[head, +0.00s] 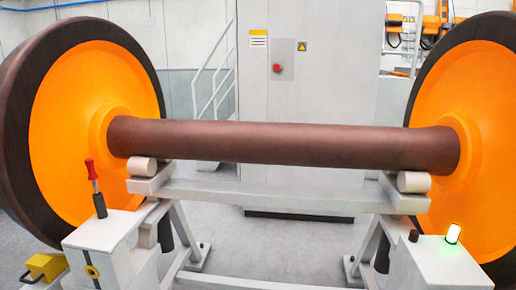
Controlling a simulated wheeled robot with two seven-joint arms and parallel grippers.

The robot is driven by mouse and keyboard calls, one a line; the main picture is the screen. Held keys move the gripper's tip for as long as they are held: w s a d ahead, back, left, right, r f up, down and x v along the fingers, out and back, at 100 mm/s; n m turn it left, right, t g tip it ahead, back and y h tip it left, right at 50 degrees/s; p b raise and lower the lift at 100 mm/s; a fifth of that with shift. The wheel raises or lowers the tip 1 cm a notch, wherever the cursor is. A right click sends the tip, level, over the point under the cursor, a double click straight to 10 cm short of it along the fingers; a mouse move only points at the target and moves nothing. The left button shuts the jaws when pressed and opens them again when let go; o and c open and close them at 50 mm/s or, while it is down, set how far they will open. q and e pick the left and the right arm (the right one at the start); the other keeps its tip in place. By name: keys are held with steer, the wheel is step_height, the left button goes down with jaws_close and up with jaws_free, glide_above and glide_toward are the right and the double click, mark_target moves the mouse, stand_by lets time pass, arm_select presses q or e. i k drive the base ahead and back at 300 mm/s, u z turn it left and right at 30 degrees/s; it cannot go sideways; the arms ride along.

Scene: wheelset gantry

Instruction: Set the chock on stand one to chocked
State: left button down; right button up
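A wheelset with two large orange wheels with dark rims, at the left (75,115) and right (470,130), and a brown axle (280,144) rests on a grey stand (280,196). A lever with a red handle (92,170) stands nearly upright on a white box (108,232) at the lower left. A yellow block (46,267), which looks like the chock, is at the lower left edge below the left wheel; whether it touches the wheel cannot be told. Neither of my grippers is in view.
A white box (440,265) at the lower right carries a lit green lamp (453,234) and a dark knob (414,236). A grey cabinet (305,100) with a red button (277,68) stands behind the axle. Grey floor (270,258) shows between the stand's legs.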

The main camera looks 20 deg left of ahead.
mark_target(44, 268)
steer(key=u, duration=2.15)
steer(key=i, duration=1.5)
steer(key=z, duration=0.55)
